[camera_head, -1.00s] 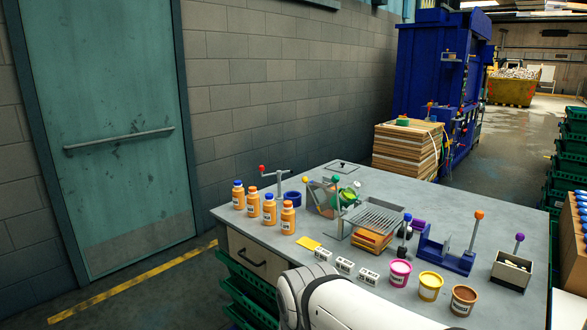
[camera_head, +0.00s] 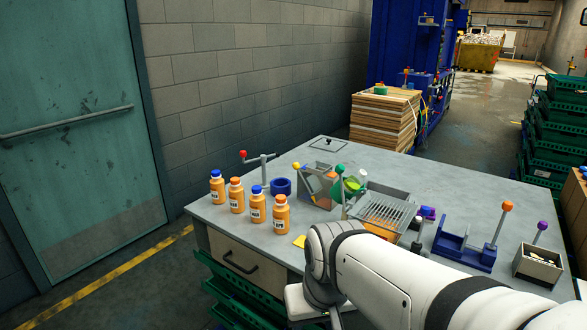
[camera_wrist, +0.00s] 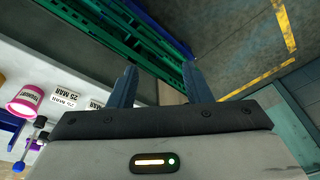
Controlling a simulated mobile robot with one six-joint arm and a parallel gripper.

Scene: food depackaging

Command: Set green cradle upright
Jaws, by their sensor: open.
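A green piece that looks like the green cradle (camera_head: 353,187) is at the middle of the grey table in the head view. It sits beside a clear-sided grey stand and a lever with a green knob (camera_head: 340,168). It appears tilted, but it is small and partly hidden, so its exact pose is unclear. My gripper (camera_wrist: 160,66) is open and empty in the wrist view, with its two dark fingers apart. It points toward the floor and green crates beside the table, away from the cradle. In the head view my arm crosses the table's front edge.
Several orange bottles (camera_head: 257,204) stand at the table's left. A slotted grey tray (camera_head: 384,212), a blue fixture (camera_head: 464,249) and a bin (camera_head: 538,265) are to the right. A pink cup (camera_wrist: 24,101) shows in the wrist view. Green crates (camera_wrist: 110,36) stand below the table edge.

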